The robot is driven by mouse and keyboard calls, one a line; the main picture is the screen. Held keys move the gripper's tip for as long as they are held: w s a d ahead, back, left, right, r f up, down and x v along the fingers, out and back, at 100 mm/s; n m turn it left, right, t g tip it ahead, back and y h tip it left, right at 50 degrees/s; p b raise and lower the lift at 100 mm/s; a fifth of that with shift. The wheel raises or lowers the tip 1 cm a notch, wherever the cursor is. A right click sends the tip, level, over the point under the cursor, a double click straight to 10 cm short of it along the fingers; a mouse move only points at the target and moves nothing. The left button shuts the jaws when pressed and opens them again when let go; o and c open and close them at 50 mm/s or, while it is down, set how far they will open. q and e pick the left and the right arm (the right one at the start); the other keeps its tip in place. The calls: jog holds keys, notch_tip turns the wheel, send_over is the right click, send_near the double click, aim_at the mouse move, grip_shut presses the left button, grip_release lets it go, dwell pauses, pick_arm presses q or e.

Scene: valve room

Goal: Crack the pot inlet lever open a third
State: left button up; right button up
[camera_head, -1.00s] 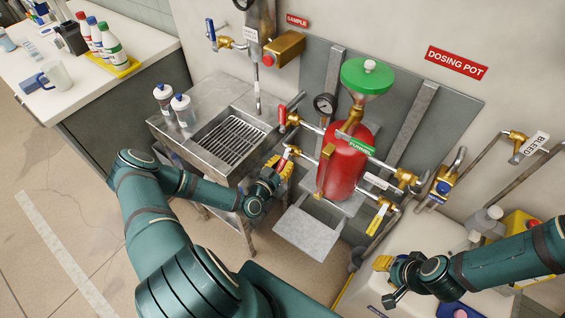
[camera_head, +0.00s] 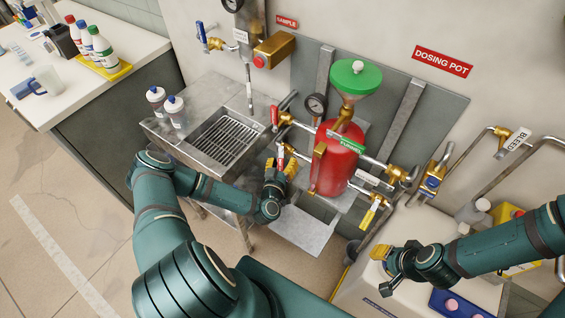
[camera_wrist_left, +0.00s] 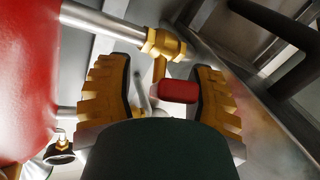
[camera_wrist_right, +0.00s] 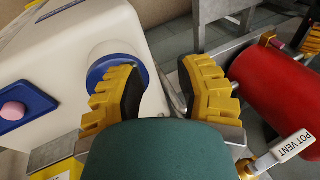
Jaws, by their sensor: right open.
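The dosing pot is a red tank (camera_head: 337,160) with a green funnel on top. Two red-handled levers sit on its left pipes, an upper one (camera_head: 274,116) and a lower one (camera_head: 280,155); I cannot read which is the inlet. My left gripper (camera_head: 280,168) is just below the lower lever. In the left wrist view, that gripper (camera_wrist_left: 160,68) is open, with a red handle (camera_wrist_left: 179,92) between its fingers, nearer the right one; contact is not clear. My right gripper (camera_head: 383,259) also shows in the right wrist view (camera_wrist_right: 163,72), open and empty.
A steel sink (camera_head: 222,138) stands left of the pot. A yellow-handled lever (camera_head: 370,213) is at the pot's lower right, and a "POT VENT" tag (camera_wrist_right: 295,146) shows in the right wrist view. A white container (camera_wrist_right: 75,60) is close to my right gripper.

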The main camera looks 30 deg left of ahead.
pick_arm(q)
jog(key=shift+s, duration=0.1)
jog(key=v, duration=1.2)
jog(key=shift+a, duration=0.1)
jog(key=w+d+f+m+g+h, duration=0.2)
jog(key=d+m+g+h, duration=0.35)
jog(key=d+h, duration=0.45)
jog(key=s+d+r+g+y+b, duration=0.1)
jog(key=s+d+r+g, duration=0.3)
jog(key=g, duration=0.5)
jog(key=s+d, duration=0.2)
jog(key=s, duration=0.1)
jog(key=shift+s+d+r+n+y+b, duration=0.25)
jog(key=shift+s+n+y+b, duration=0.05)
jog(key=shift+n+b, duration=0.1)
